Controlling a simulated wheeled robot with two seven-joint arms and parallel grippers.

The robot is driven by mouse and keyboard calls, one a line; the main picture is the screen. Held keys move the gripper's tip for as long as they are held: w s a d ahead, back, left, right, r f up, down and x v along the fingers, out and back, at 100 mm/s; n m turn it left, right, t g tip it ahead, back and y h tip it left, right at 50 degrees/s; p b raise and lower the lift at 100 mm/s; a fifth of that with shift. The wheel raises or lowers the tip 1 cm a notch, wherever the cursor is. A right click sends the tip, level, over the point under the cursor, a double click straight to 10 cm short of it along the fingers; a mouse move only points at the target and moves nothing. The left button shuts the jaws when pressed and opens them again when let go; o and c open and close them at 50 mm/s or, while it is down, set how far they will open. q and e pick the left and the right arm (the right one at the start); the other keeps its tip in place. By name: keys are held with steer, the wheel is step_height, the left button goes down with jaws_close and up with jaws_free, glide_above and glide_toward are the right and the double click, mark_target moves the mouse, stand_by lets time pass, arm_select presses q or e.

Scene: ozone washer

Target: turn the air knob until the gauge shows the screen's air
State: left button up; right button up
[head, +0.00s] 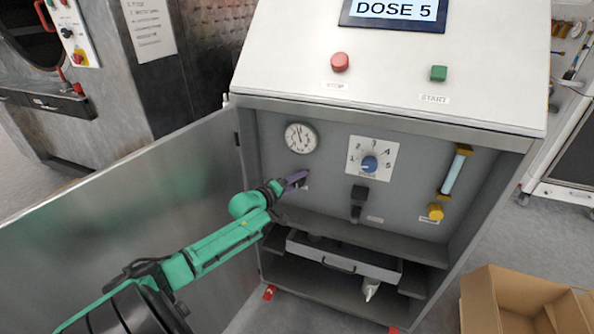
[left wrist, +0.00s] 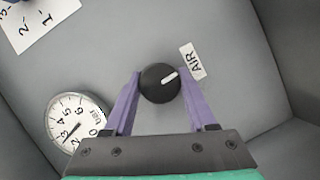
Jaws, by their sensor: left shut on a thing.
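The black air knob (left wrist: 158,83) sits on the grey panel beside its AIR label (left wrist: 193,60); its white pointer line aims up and right at the label. My left gripper (head: 298,178) has its purple fingers on both sides of the knob, shut on it, and hides most of it in the head view. The round gauge (head: 300,138) is above the gripper; in the left wrist view the gauge (left wrist: 78,118) has its needle around 2 to 3 bar. The screen (head: 393,12) reads DOSE 5; its upper part is cut off and no air value shows. My right gripper is out of view.
The cabinet door (head: 130,205) stands open at the left, beside my arm. To the right are a blue dose dial (head: 369,163), a black fitting (head: 358,197) and a yellow-capped tube (head: 455,172). A drawer (head: 345,257) lies below. A cardboard box (head: 480,300) is lower right.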

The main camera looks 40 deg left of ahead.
arm_select(q)
steer(key=m+p, duration=0.1)
steer(key=p, duration=0.1)
steer(key=m+g+y+p, duration=0.1)
steer(key=m+p, duration=0.1)
steer(key=p, duration=0.1)
steer(key=m+g+y+p, duration=0.1)
steer(key=p, duration=0.1)
steer(key=shift+d+r+m, duration=0.1)
steer(key=shift+r+m, duration=0.15)
steer(key=shift+m, duration=0.15)
steer(key=shift+f+m+g+y+p, duration=0.15)
steer(key=shift+m+g+y+p, duration=0.15)
steer(key=shift+m+y+p, duration=0.5)
steer(key=shift+m+g+y+p, duration=0.3)
steer(key=shift+m+y+p, duration=0.2)
steer(key=shift+m, duration=0.6)
steer(key=o, duration=1.4)
steer(key=shift+c, duration=0.2)
